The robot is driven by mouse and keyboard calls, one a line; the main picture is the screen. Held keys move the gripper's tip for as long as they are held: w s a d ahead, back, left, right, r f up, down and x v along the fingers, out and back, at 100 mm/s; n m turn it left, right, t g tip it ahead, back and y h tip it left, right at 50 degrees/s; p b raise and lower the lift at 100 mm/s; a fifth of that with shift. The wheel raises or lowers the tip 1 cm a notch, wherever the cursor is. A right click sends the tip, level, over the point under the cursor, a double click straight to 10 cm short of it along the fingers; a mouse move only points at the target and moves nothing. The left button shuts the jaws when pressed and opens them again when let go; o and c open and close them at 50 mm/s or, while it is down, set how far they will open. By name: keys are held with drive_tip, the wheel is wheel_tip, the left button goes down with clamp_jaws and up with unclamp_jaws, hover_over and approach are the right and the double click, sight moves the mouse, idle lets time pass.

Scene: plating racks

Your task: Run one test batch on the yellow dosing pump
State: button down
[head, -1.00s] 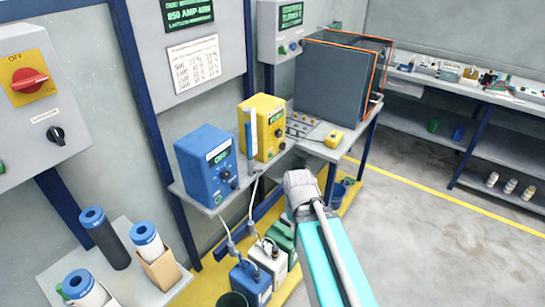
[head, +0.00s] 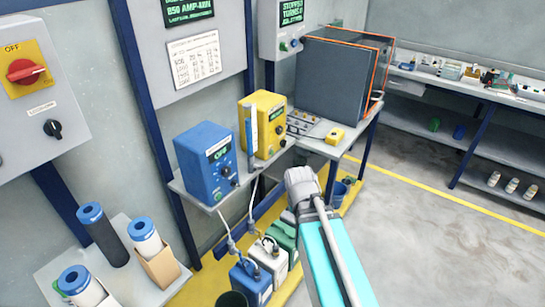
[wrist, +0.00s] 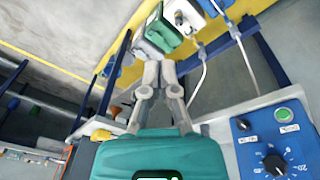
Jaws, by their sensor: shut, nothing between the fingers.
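The yellow dosing pump (head: 268,112) stands on a wall shelf in the head view, right of the blue pump (head: 204,160). It has a small green display and a dark knob on its front; the display is too small to read. A clear upright tube (head: 252,131) with blue in it stands before its left side. My gripper's fingers (wrist: 159,70) are together and empty in the wrist view, over the floor-side containers. The blue pump's knob panel (wrist: 276,150) shows at the lower right there. In the head view my arm hides the gripper.
Several jugs (head: 249,281) with hoses stand below the shelf (head: 216,204). The floor at right is clear.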

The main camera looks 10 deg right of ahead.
sight(272, 152)
drive_tip(key=w+d+f+t+h+b, duration=0.1)
drive_tip(key=w+d+f+t+b, duration=0.1)
drive_tip(key=w+d+t+b, duration=0.3)
drive_tip(key=w+d+f+n+h+b, duration=0.1)
drive_tip(key=w+h+b, duration=0.15)
drive_tip(key=w, duration=0.55)
drive_tip(key=w+d+f+t+h+b, duration=0.1)
drive_tip(key=w+d+f+t+b, duration=0.1)
drive_tip(key=w+d+t+b, duration=0.3)
drive_tip(key=w+a+n+t+y+b, duration=0.2)
drive_tip(key=w+n+t+b, duration=0.1)
drive_tip(key=w+b, duration=0.3)
drive_tip(key=w+a+f+n+t+y+b, duration=0.1)
drive_tip(key=w+n+t+y+b, duration=0.2)
drive_tip(key=w, duration=0.6)
drive_tip(key=shift+w+a+n+t+b, duration=0.35)
drive_tip(key=shift+n+t+b, duration=0.35)
drive_tip(key=shift+n+b, duration=0.85)
drive_tip(key=shift+w+a, duration=0.1)
drive_tip(key=shift+a, duration=0.1)
drive_tip(key=w+a, duration=0.5)
drive_tip(key=shift+w+a, duration=0.4)
drive_tip(key=shift+w+a, duration=0.7)
idle(1.3)
